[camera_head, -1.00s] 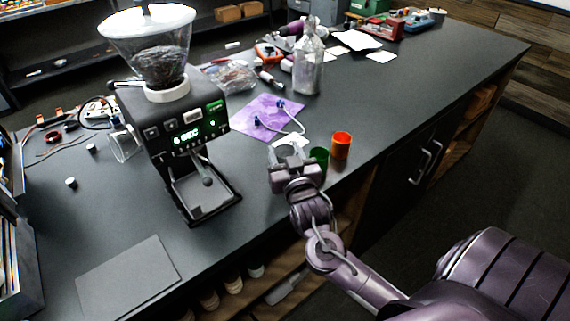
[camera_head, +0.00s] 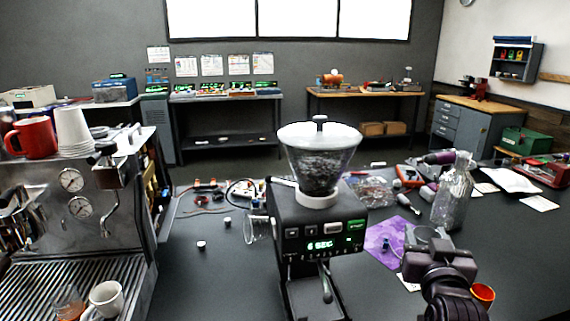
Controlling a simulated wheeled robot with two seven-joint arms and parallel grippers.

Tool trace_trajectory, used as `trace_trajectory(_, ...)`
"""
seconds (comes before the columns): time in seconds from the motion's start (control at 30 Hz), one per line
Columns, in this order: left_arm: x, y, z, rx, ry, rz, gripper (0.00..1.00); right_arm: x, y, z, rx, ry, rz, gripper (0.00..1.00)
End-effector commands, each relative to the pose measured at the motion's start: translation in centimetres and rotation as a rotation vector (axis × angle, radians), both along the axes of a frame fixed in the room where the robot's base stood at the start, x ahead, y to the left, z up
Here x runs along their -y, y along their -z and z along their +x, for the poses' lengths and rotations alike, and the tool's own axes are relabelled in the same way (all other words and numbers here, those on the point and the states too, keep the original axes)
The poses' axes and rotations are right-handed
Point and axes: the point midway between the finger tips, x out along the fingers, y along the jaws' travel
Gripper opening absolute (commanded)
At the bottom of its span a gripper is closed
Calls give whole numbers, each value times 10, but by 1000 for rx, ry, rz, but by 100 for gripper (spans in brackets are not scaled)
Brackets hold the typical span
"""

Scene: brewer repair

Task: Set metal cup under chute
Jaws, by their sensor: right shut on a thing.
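The black grinder (camera_head: 318,222) stands on the dark counter in the middle of the head view. Its chute (camera_head: 325,283) hangs at the front below the lit panel, and the space under it looks empty. My right gripper (camera_head: 437,250) is at the lower right, to the right of the grinder and apart from it. It is shut on what looks like the metal cup (camera_head: 430,236), whose pale rim shows just beyond the fingers. The gripper hides most of the cup. My left gripper is not in view.
An espresso machine (camera_head: 75,215) with cups stands at the left. Counter between grinder and gripper is mostly clear.

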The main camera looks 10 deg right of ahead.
Motion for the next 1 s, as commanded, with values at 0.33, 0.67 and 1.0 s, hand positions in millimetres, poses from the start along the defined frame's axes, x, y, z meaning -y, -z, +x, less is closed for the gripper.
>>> trace_trajectory(0.33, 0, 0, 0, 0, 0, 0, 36, -68, 108, -51, -16, -162, 1, 20)
trace_trajectory(0.67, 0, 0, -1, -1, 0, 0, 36, -123, 167, -125, -6, -301, 3, 20)
trace_trajectory(1.0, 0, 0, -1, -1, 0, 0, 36, -131, 172, -138, 0, -319, 2, 20)
